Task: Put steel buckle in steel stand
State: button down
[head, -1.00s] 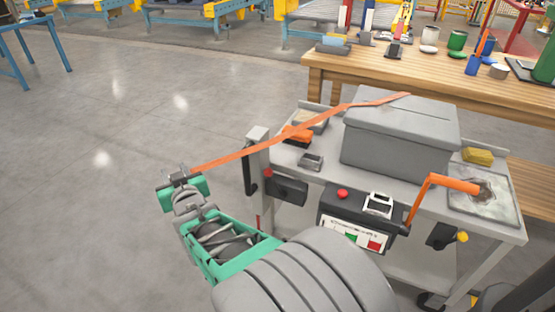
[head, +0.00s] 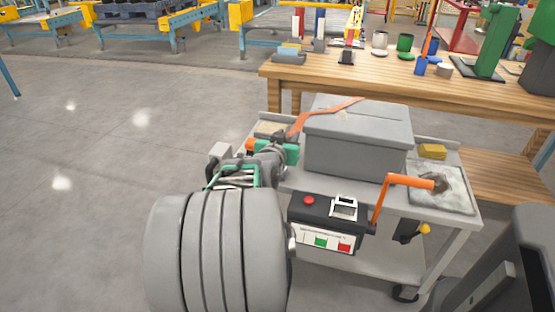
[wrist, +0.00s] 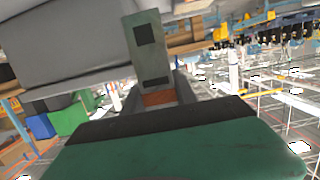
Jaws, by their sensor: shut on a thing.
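My gripper (head: 290,152), green with dark fingers, is at the left side of the grey box on the cart. It is shut on the end of the orange strap (head: 300,124), which runs up over the box lid. In the wrist view a strip of the strap (wrist: 160,98) shows between the fingers, and a grey plate with dark square openings (wrist: 150,50) stands just beyond. A pale metal frame with openings (head: 344,208), looking like the steel buckle, lies on the black control box. I cannot tell which piece is the steel stand.
The lidded grey box (head: 355,145) fills the middle of the cart. An orange crank handle (head: 410,182) and a yellow block (head: 432,151) are to its right. The wooden bench (head: 440,95) behind holds several small items. The floor at left is clear.

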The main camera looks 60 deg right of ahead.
jog(key=shift+w+d+f+b, duration=0.55)
jog(key=shift+w+d+f, duration=0.55)
jog(key=shift+f, duration=0.65)
jog(key=shift+w+d+f+b, duration=0.55)
jog(key=shift+w+d+f, duration=0.45)
jog(key=shift+f, duration=0.8)
jog(key=shift+w+d+f+b, duration=0.55)
jog(key=shift+w+d+f, duration=0.3)
jog(key=shift+d+f, duration=0.7)
jog(key=shift+a+f, duration=0.2)
jog(key=shift+a, duration=0.05)
jog(key=shift+f, duration=0.2)
jog(key=c, duration=1)
grip_release()
jog(key=shift+o, duration=0.2)
jog(key=shift+r, duration=0.35)
jog(key=p+v, duration=0.1)
jog(key=v, duration=1.1)
jog(key=shift+f+p, duration=0.25)
jog(key=shift+p, duration=0.1)
